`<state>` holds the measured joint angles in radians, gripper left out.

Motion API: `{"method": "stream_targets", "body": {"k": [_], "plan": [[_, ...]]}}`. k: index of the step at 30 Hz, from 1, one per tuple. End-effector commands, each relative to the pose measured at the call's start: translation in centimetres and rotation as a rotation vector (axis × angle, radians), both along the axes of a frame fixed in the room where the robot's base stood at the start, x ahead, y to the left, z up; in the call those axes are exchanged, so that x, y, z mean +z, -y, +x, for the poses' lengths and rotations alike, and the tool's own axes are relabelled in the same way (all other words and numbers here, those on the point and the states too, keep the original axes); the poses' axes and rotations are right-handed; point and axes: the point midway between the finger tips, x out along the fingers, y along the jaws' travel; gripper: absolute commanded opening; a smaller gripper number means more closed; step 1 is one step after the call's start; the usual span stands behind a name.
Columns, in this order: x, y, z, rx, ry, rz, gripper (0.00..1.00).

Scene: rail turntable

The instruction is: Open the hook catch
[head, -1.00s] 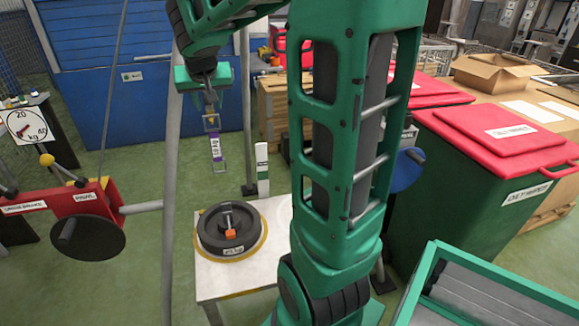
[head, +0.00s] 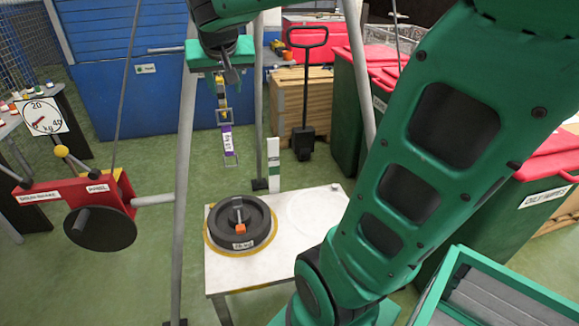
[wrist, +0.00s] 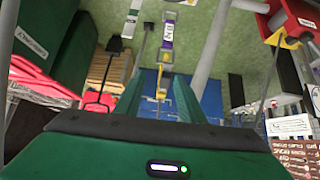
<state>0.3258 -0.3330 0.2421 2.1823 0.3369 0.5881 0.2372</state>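A hanging strap fitting with a yellow upper part (head: 222,88) and a purple tag (head: 227,140) hangs just below my gripper (head: 224,72) in the head view. A grey frame ends it at the bottom. In the wrist view the yellow part (wrist: 161,86) shows between the two green fingers of my gripper (wrist: 160,78), with the purple tag (wrist: 168,32) above. The fingers are apart and I see nothing clamped. I cannot make out the catch itself. A dark round weight (head: 238,224) with an orange-tipped handle (head: 239,228) rests on a white table (head: 305,225).
Grey poles stand around the hanging fitting.

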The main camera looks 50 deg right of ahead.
Motion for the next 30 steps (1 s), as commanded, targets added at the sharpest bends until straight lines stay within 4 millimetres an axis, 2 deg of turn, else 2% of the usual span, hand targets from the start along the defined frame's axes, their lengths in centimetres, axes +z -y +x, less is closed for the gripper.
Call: {"method": "stream_targets", "body": {"k": [15,30], "plan": [[-5.4,1.8,-7.0,-0.021,-0.179,0.073,0.36],[-10.2,2.1,-14.0,-0.021,-0.342,0.171,0.36]]}}
